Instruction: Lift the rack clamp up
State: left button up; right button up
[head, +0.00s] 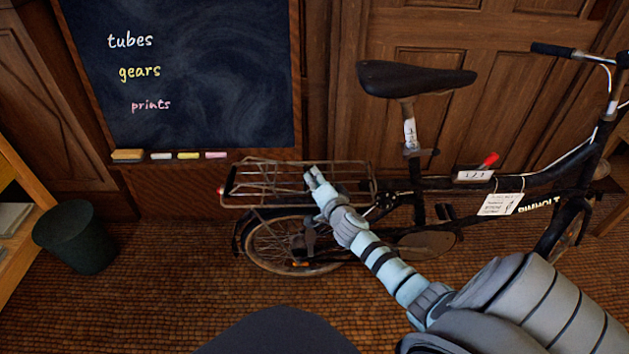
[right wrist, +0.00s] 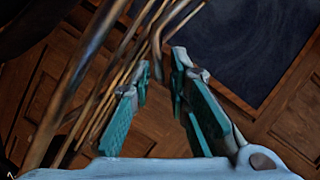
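The rear rack (head: 262,206) of a black bicycle is a frame of thin, rusty metal bars over the back wheel. The rack clamp (head: 270,162) seems to be the wire frame on top of it; its bars are hard to tell from the rack's. My right gripper (head: 313,176) is at the middle of the rack, on the near side. In the right wrist view its two teal-padded fingers (right wrist: 161,68) are apart. A bent metal rod (right wrist: 156,45) shows between and beyond the fingertips; I cannot tell whether they touch it. My left gripper is out of view.
The bicycle's saddle (head: 415,79) stands up right of the rack. A chalkboard (head: 190,80) with a chalk ledge is behind, against panelled wood. A dark green bin (head: 75,238) stands at left. The tiled floor between bin and wheel is clear.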

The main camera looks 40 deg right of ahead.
jog(key=shift+w+d+f, duration=0.1)
jog(key=shift+w+d, duration=0.05)
jog(key=shift+w, duration=0.35)
grip_shut()
